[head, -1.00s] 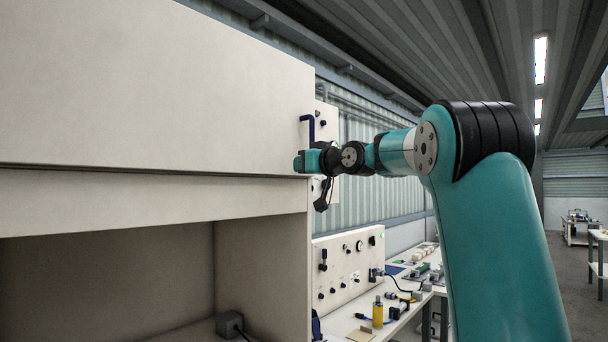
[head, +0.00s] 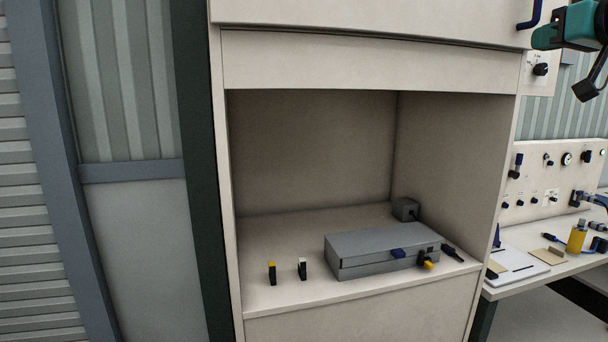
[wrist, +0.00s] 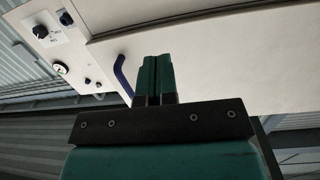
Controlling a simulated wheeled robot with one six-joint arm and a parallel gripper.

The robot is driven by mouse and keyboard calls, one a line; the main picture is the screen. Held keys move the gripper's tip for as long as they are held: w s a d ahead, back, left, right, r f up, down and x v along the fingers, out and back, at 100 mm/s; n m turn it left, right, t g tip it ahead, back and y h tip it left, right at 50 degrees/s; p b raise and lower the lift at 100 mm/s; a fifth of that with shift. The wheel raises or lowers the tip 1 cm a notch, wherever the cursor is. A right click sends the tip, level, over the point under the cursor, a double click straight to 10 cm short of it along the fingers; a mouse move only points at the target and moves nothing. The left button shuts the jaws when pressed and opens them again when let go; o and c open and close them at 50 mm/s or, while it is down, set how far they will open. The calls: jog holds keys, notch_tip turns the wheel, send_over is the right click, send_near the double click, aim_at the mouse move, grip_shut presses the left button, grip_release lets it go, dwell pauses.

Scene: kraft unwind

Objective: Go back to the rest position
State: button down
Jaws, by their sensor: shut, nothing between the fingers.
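My gripper (wrist: 157,77) is in the wrist view, its two teal fingers together with nothing between them. The blue handle (wrist: 122,78) of the large cream cabinet is just left of the fingertips there; I cannot tell whether they touch.
The cabinet's open bay (head: 310,150) holds a grey case (head: 375,250), a small dark box (head: 405,209) and two small upright pieces. A bench (head: 535,275) with a yellow bottle (head: 577,237) and a control panel (head: 550,180) stands to the right.

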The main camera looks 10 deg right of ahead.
jog(key=s+a+f+n+g+y+b, duration=0.1)
jog(key=s+a+f+n+g+y, duration=0.2)
jog(key=a+f, duration=0.9)
jog(key=s+a+f+g+y, duration=0.1)
jog(key=a+f+g+y, duration=0.1)
jog(key=a+f+g, duration=0.65)
jog(key=s+a+f+n+g, duration=0.2)
jog(key=s+a+f, duration=0.5)
jog(key=s, duration=0.3)
jog(key=s+a+f+n+g+h+b, duration=0.1)
jog(key=s+a+f+n+g, duration=0.1)
jog(key=s+a+f, duration=0.5)
jog(key=s+f+g, duration=0.1)
jog(key=s+f, duration=0.2)
jog(key=s, duration=0.1)
jog(key=shift+a+h, duration=0.25)
jog(key=shift+h, duration=0.05)
jog(key=shift+f+g, duration=0.1)
jog(key=shift+g, duration=0.15)
